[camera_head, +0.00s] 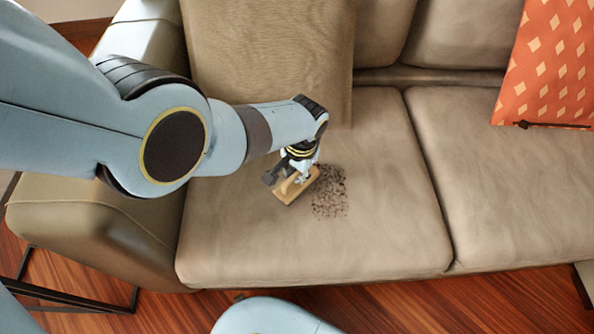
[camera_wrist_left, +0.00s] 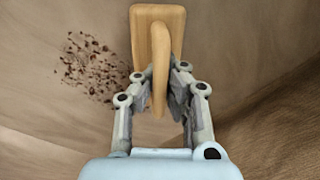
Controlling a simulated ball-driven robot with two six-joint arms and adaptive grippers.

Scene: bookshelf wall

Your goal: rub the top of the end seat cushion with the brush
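The end seat cushion (camera_head: 390,225) is beige and lies at the left end of the sofa, beside the armrest. A patch of dark crumbs (camera_head: 330,192) is on its top; it also shows in the left wrist view (camera_wrist_left: 92,68). My left gripper (camera_head: 299,178) is over the cushion, just left of the crumbs. It is shut on the handle of the wooden brush (camera_head: 290,190). In the left wrist view the brush (camera_wrist_left: 150,35) sits between the fingers (camera_wrist_left: 163,85). Whether the brush touches the cushion, I cannot tell. My right gripper is not in view.
A brown pillow (camera_head: 270,60) leans on the backrest behind the end cushion. The armrest (camera_head: 90,230) is at the left. An orange patterned pillow (camera_head: 555,65) stands on the right. The neighbouring seat cushion (camera_head: 510,190) is clear at its front.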

